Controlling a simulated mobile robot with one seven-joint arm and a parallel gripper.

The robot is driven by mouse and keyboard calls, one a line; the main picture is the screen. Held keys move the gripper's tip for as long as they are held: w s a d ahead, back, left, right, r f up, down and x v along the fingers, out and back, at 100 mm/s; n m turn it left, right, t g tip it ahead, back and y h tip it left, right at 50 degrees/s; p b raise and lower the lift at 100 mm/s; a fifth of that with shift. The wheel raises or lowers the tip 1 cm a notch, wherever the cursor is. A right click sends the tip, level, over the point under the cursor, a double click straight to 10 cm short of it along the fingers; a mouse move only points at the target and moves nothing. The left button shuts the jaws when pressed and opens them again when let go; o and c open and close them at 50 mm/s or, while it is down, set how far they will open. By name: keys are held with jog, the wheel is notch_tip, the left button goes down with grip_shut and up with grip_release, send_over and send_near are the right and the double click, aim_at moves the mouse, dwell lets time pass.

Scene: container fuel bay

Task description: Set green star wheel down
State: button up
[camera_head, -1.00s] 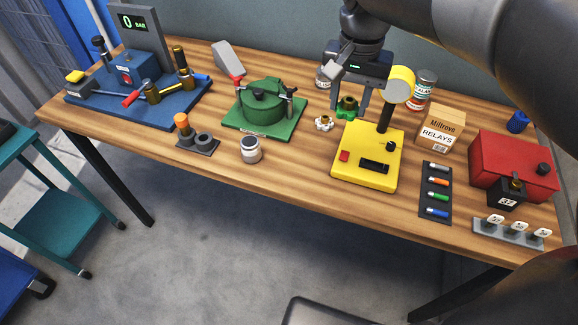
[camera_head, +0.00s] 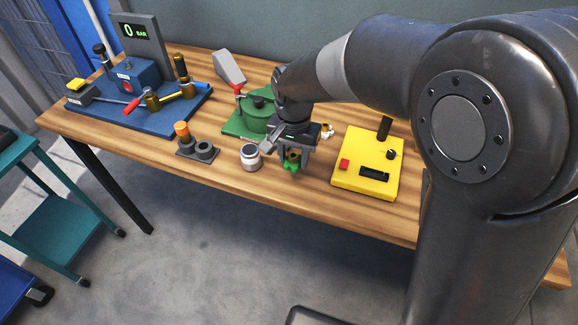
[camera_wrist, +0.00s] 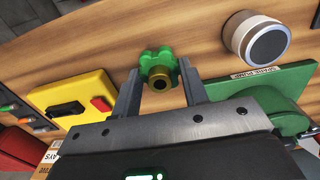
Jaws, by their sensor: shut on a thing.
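The green star wheel (camera_head: 290,165) with its brass hub is between the fingers of my gripper (camera_head: 292,158), close to the front edge of the wooden table. In the wrist view the wheel (camera_wrist: 158,66) shows its green lobes and dark hub hole, with a finger of my gripper (camera_wrist: 158,90) on each side. My gripper is shut on it. The wheel is low over or at the tabletop; I cannot tell whether it touches the wood.
A grey-lidded jar (camera_head: 250,157) stands just left of my gripper. The yellow box (camera_head: 350,180) is to the right and the green fixture (camera_head: 238,126) behind. Bare wood (camera_head: 225,178) lies along the front edge.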

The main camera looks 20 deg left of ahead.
aim_at(289, 176)
jog(key=shift+a+f, duration=0.4)
jog(key=shift+a, duration=0.15)
jog(key=shift+f, duration=1.95)
jog(key=shift+f, duration=0.15)
jog(key=o, duration=1)
jog(key=shift+c, duration=0.2)
notch_tip(289, 176, up, 12)
jog(key=shift+r, duration=0.2)
